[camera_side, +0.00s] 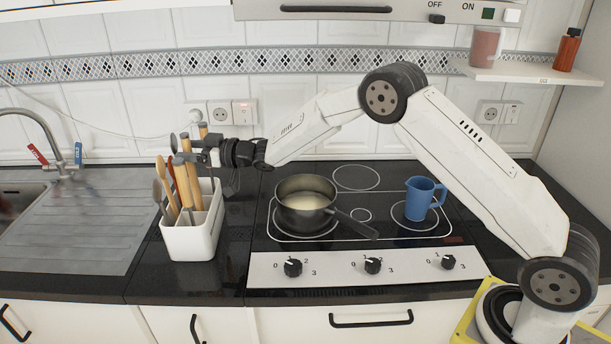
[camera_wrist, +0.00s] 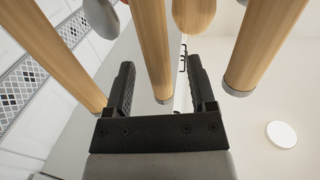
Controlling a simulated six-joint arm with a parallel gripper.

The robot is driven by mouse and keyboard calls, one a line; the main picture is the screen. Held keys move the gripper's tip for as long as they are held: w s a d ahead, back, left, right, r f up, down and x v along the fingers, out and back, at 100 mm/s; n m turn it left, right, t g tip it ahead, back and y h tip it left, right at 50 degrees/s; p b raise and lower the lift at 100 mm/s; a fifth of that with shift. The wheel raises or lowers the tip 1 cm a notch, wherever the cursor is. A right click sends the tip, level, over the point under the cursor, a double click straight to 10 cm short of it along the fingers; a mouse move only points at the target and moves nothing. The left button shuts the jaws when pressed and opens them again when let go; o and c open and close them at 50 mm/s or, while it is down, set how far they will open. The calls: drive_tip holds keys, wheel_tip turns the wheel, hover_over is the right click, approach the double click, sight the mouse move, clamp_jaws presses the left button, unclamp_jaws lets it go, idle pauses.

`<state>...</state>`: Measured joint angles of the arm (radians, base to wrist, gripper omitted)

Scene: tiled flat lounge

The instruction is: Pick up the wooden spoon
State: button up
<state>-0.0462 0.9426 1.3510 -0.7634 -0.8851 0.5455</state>
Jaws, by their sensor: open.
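Several wooden-handled utensils stand upright in a white holder (camera_side: 193,241) on the counter. My gripper (camera_side: 187,158) comes in from the right, level with the upper parts of the utensils. In the wrist view my gripper (camera_wrist: 163,88) is open, with one wooden handle (camera_wrist: 153,40) between its two fingers. The handle shows gaps on both sides, so it is not clasped. I cannot tell which handle belongs to the wooden spoon. The lower parts of the utensils are hidden in the holder.
Other wooden handles (camera_wrist: 258,45) flank the fingers closely. A dark pot (camera_side: 305,218) with pale contents and a blue jug (camera_side: 420,198) stand on the hob (camera_side: 362,180). A steel drainboard (camera_side: 85,220) lies left of the holder.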

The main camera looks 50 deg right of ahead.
drive_tip(key=shift+x, duration=1.45)
clamp_jaws()
